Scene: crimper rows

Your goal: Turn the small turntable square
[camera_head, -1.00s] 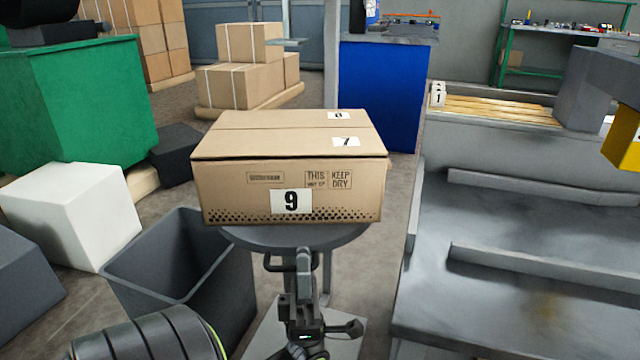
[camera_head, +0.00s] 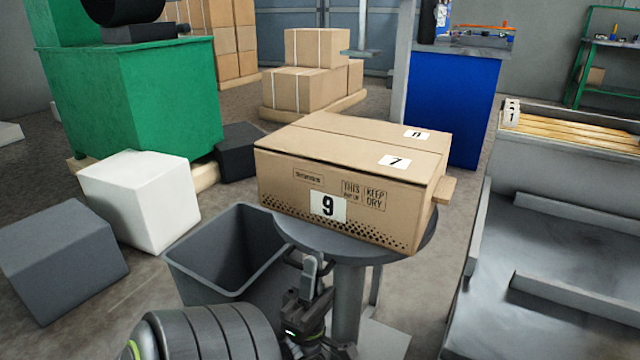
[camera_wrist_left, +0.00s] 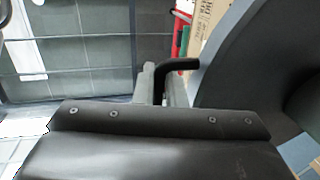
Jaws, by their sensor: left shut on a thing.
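The small turntable (camera_head: 425,250) is a round grey disc on a post. A closed cardboard box (camera_head: 330,145) labelled 9 on its front sits on it. The box stands at an angle to my view, its front edge sloping down to the right and its right side partly showing. My left gripper (camera_head: 312,264) is at the disc's near left edge, below the box. In the left wrist view, the gripper (camera_wrist_left: 164,82) is shut on a black bent handle (camera_wrist_left: 182,65) beside the dark disc (camera_wrist_left: 235,60). My right gripper is out of view.
An open grey bin (camera_head: 225,250) stands close left of the turntable. A white block (camera_head: 140,200) and a grey block (camera_head: 62,255) lie further left. A grey metal bench (camera_head: 560,290) with raised ledges is at the right. A blue cabinet (camera_head: 455,105) stands behind.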

